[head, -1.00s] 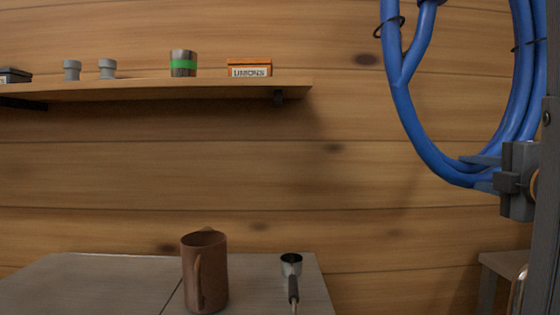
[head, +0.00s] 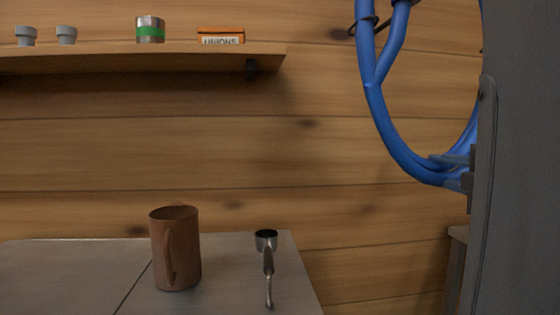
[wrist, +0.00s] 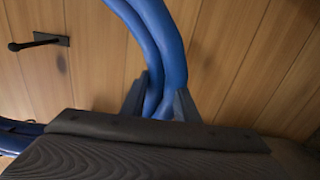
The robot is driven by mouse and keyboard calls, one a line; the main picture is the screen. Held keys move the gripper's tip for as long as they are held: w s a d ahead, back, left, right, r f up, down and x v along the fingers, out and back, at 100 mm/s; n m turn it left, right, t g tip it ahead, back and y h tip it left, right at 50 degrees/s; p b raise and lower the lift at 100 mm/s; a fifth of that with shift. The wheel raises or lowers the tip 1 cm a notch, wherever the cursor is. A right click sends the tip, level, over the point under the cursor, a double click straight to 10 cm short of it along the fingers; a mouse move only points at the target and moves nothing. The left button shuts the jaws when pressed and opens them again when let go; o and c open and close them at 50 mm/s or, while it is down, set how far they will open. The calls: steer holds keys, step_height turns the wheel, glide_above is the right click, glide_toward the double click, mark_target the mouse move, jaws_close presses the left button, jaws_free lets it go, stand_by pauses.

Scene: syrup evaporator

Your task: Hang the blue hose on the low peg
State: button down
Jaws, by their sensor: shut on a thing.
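The blue hose (head: 377,105) hangs as a coiled loop at the right of the head view, bound with a dark tie near the top. My gripper (head: 458,170) is shut on the bottom of the loop, partly hidden behind my arm. In the wrist view the hose (wrist: 172,50) runs in strands between the two fingers of my gripper (wrist: 160,100). A black peg (wrist: 40,42) on a wall plate shows at the upper left of the wrist view, apart from the held hose. I cannot tell if it is the low peg.
A brown mug (head: 175,250) and a metal scoop (head: 267,255) are on the grey table (head: 80,270). A wall shelf (head: 120,62) holds grey fittings, a green-banded can and an orange box (head: 220,36). Another blue piece (wrist: 18,127) shows at the wrist view's lower left.

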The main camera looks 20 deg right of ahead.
step_height(320, 180, down, 15)
steer(key=b, duration=0.9)
steer(key=shift+s+f, duration=0.2)
steer(key=shift+b+x, duration=1.25)
steer(key=shift+x, duration=1.75)
steer(key=b+x, duration=0.4)
steer(key=x, duration=1)
steer(key=shift+w+d, duration=0.25)
steer(key=shift+w, duration=0.1)
steer(key=shift+f, duration=0.1)
steer(key=shift+f, duration=0.15)
